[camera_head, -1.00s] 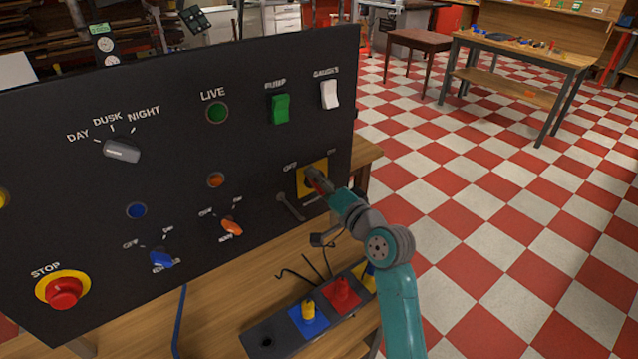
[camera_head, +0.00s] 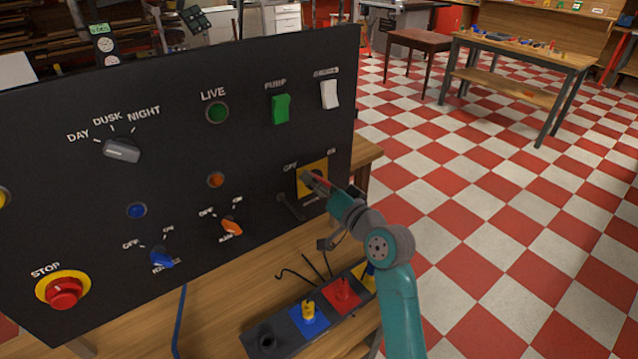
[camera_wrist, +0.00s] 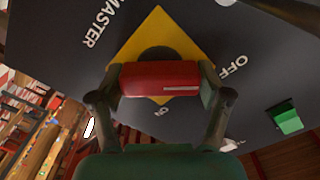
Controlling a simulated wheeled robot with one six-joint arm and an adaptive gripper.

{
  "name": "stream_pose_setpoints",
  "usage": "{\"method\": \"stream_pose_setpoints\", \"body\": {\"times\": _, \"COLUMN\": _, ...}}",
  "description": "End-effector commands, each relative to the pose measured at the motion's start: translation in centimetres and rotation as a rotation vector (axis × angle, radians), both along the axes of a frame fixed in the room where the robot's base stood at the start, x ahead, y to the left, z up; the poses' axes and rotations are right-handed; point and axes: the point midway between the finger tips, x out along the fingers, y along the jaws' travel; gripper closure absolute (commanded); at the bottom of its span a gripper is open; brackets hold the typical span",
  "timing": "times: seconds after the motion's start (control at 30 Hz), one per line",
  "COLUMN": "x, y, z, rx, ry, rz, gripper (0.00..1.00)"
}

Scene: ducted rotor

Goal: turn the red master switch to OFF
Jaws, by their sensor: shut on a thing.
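The red master switch handle (camera_wrist: 160,80) sits over a dark round hub on a yellow diamond plate (camera_wrist: 178,38) on the black panel. My gripper (camera_wrist: 160,82) is shut on the handle, one finger at each end. A white line on the handle points right in the wrist view, toward the OFF side; ON is printed below it. I cannot tell the exact angle. In the head view, my gripper (camera_head: 318,182) covers most of the handle, and the yellow plate (camera_head: 321,168) shows behind it.
The panel (camera_head: 60,120) also carries a green PUMP rocker (camera_head: 281,108), a white rocker (camera_head: 329,94), a grey knob (camera_head: 121,150), blue (camera_head: 161,257) and orange (camera_head: 231,227) switches and a red STOP button (camera_head: 64,292). A connector block (camera_head: 268,342) lies on the bench below.

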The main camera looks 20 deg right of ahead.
Motion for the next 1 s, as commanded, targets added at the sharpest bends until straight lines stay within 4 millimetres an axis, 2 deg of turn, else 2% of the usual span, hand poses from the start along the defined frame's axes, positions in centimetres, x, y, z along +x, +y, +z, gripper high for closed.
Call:
{"method": "stream_pose_setpoints", "body": {"times": 0.17, "x": 0.0, "y": 0.0, "z": -0.2, "rx": -0.004, "ry": 0.002, "rz": -0.001, "gripper": 0.58}}
{"method": "stream_pose_setpoints", "body": {"times": 0.2, "x": 0.0, "y": 0.0, "z": -0.1, "rx": -0.003, "ry": 0.003, "rz": -0.001, "gripper": 0.13}}
{"method": "stream_pose_setpoints", "body": {"times": 0.27, "x": 0.0, "y": 0.0, "z": -0.1, "rx": -0.003, "ry": 0.003, "rz": -0.001, "gripper": 0.00}}
{"method": "stream_pose_setpoints", "body": {"times": 0.67, "x": -0.3, "y": -0.1, "z": 0.0, "rx": 0.000, "ry": 0.001, "rz": -0.001, "gripper": 0.00}}
{"method": "stream_pose_setpoints", "body": {"times": 0.77, "x": -1.1, "y": -0.5, "z": -0.1, "rx": 0.000, "ry": 0.001, "rz": -0.001, "gripper": 0.00}}
{"method": "stream_pose_setpoints", "body": {"times": 1.0, "x": -5.4, "y": -1.8, "z": -0.2, "rx": 0.000, "ry": 0.003, "rz": -0.003, "gripper": 0.00}}
